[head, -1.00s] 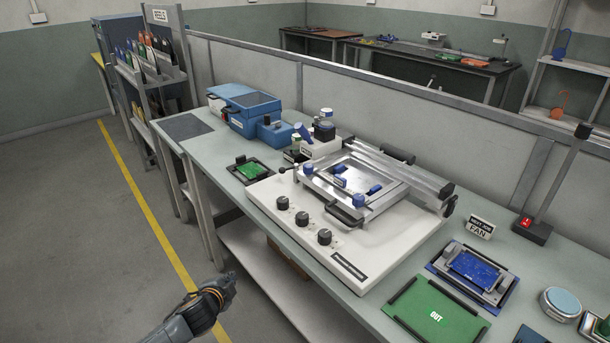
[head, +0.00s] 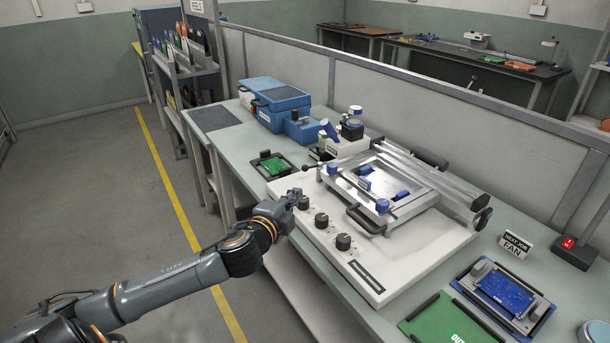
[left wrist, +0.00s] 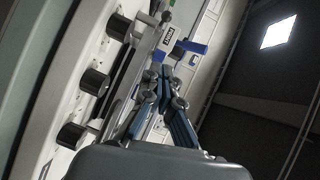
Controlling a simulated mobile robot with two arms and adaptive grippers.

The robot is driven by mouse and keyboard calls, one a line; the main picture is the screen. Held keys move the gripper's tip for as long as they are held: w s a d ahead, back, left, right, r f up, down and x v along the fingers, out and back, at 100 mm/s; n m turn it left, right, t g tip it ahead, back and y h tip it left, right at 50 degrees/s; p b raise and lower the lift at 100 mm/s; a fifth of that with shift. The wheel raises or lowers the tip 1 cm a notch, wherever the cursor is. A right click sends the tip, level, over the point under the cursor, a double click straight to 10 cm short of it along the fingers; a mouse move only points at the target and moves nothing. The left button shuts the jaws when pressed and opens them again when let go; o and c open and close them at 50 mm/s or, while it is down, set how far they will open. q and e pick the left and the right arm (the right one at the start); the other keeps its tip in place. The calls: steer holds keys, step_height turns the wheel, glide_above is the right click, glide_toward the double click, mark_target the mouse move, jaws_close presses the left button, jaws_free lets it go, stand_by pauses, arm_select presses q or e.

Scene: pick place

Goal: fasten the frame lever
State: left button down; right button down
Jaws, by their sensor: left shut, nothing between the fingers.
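The stencil machine has a silver frame (head: 378,183) lying on its white base (head: 400,258). A thin lever with a dark ball end (head: 306,167) sticks out at the frame's left corner. Blue knobs sit on the frame, one at the left (head: 332,169) and one at the front (head: 382,206). I cannot tell which part is the frame lever. My left gripper (head: 298,196) is shut and empty, over the base's left edge, short of the frame. In the left wrist view its fingertips (left wrist: 166,74) are together, with a blue handle (left wrist: 190,47) beyond. My right gripper is not in view.
Black dials (head: 322,220) line the base's front, close to my left gripper. A green board in a black holder (head: 272,165) lies to the left. A green OUT mat (head: 440,322) and a blue board (head: 503,290) lie at right.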

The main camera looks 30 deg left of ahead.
arm_select(q)
glide_toward(312, 167)
steer(key=shift+w+d+r+p, duration=0.1)
steer(key=shift+w+d+p, duration=0.15)
steer(key=shift+w+d, duration=0.25)
steer(key=shift+w+d+r+p, duration=0.1)
steer(key=shift+w+d+p, duration=0.15)
steer(key=shift+d, duration=0.5)
steer(key=shift+w+a+f, duration=0.2)
steer(key=shift+w+a, duration=0.35)
steer(key=shift+a, duration=0.05)
steer(key=shift+w+a+f, duration=0.2)
steer(key=shift+w+a, duration=0.3)
steer(key=shift+a, duration=0.1)
steer(key=shift+w+a+f, duration=0.15)
steer(key=shift+w+a, duration=0.1)
steer(key=shift+a, duration=0.2)
